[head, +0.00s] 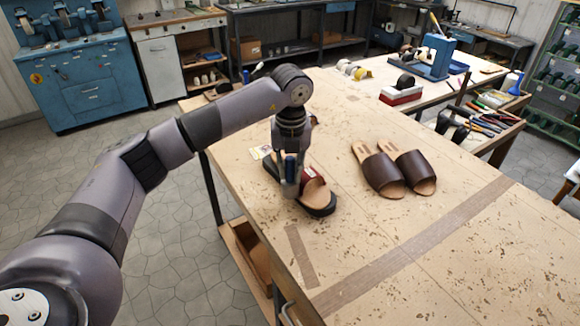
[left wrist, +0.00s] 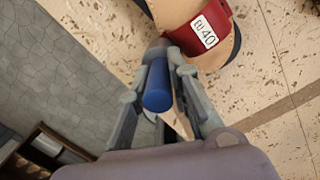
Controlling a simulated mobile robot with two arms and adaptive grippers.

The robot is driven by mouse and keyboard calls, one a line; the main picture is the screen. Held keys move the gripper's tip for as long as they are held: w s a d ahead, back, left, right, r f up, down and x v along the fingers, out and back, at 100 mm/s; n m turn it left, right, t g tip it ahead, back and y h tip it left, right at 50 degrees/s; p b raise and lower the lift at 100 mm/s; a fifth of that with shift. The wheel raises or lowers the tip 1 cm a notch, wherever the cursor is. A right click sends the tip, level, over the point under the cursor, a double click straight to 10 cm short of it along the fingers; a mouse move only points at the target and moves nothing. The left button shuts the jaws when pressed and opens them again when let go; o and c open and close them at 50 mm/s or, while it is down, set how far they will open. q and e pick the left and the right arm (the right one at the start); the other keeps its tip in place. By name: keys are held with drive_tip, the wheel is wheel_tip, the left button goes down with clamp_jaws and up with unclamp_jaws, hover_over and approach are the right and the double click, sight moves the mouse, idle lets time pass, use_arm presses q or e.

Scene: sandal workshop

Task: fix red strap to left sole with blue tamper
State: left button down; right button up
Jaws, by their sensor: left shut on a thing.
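The left sole (head: 314,196), tan on top with a dark edge, lies on the workbench near its left edge. The red strap (head: 309,173) lies across it, partly hidden by my gripper. In the left wrist view the red strap (left wrist: 216,22) carries a white "EU 40" label, and the sole (left wrist: 176,10) shows beside it. My left gripper (head: 289,184) points down in front of the strap. It is shut on the blue tamper (left wrist: 157,90), whose grey end points towards the sandal. Whether the tamper touches the strap cannot be told. My right gripper is not in view.
Two brown sandals (head: 383,174) lie to the right on the workbench (head: 440,255). A small printed card (head: 262,151) lies behind the sole. A side table (head: 352,92) with tape rolls and a blue machine (head: 437,58) stands behind. The bench's front right is clear.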

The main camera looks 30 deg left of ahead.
sight(290, 158)
use_arm(q)
wheel_tip(290, 158, up, 3)
drive_tip(key=shift+w+r+p, duration=0.1)
drive_tip(key=shift+w+p, duration=0.05)
drive_tip(key=shift+p, duration=0.8)
drive_tip(key=shift+r, duration=0.1)
drive_tip(key=shift+r, duration=0.2)
drive_tip(key=shift+r+p, duration=1.75)
drive_tip(key=shift+r, duration=1)
drive_tip(key=shift+f, duration=0.1)
